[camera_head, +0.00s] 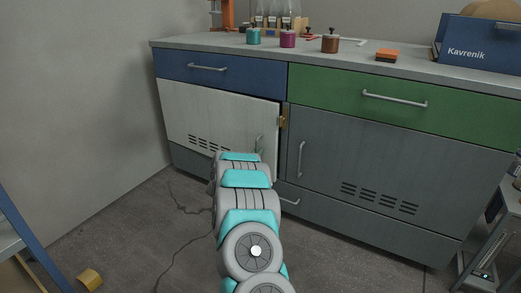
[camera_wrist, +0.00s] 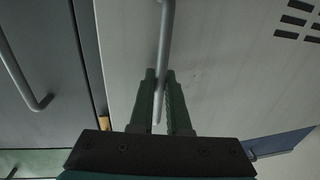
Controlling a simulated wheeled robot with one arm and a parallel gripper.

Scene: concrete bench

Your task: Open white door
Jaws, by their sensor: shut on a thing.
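The white door (camera_head: 205,112) is on the lower left of the bench cabinet, with slotted vents near its bottom. It stands slightly ajar, with a dark gap along its right edge. Its grey bar handle (camera_head: 260,143) is upright near that edge. In the wrist view, which looks upside down, my gripper (camera_wrist: 160,78) has its green fingers shut on the handle (camera_wrist: 165,50), one on each side, in front of the white door (camera_wrist: 225,70). In the head view my own arm hides the gripper and the door's lower right part.
A grey door (camera_head: 390,150) with its own handle is to the right. A blue drawer (camera_head: 230,75) and a green drawer (camera_head: 450,112) are above, both shut. A blue frame (camera_head: 25,240) and a yellow piece (camera_head: 89,278) are at lower left. Floor before the white door is clear.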

